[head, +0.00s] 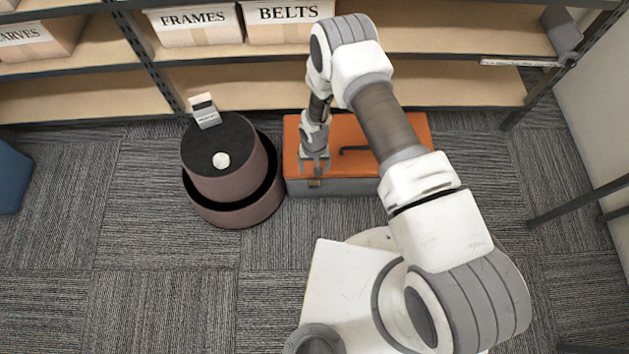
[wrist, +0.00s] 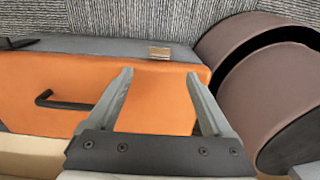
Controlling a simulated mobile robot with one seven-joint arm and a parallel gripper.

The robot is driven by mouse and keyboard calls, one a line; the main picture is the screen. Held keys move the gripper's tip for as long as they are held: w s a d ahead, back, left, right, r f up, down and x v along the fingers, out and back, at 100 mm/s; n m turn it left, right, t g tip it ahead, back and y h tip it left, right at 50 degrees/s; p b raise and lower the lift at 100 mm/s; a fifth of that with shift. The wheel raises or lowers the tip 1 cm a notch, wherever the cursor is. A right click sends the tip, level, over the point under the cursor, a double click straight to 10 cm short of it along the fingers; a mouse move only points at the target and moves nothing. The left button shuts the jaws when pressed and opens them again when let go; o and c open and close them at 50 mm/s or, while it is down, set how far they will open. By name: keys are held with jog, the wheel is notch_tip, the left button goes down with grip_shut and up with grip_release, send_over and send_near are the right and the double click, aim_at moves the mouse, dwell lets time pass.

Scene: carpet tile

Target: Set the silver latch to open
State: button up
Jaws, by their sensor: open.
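An orange-lidded box (head: 350,132) with a grey body stands on the carpet in front of the shelf. In the wrist view its orange lid (wrist: 150,98) fills the middle. A small latch (wrist: 159,53), shiny and tan-looking here, sits at the box's front edge; in the head view it is a tiny patch (head: 315,183). My gripper (wrist: 159,73) is open and empty over the lid, its fingers pointing toward the latch, which lies just beyond and between the tips. No contact shows. In the head view my gripper (head: 315,162) is above the box's left front.
A black handle (head: 353,149) stands on the lid. A dark part (wrist: 18,43) lies along the same front edge. A round brown two-tier stand (head: 232,190) is close to the box's left. Shelves (head: 225,88) are behind; open carpet (head: 150,240) is at the left front.

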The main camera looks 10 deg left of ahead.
aim_at(314, 182)
notch_tip(314, 182, down, 10)
jog(key=b, duration=0.3)
jog(key=shift+f, duration=0.2)
grip_shut()
dwell(0.3)
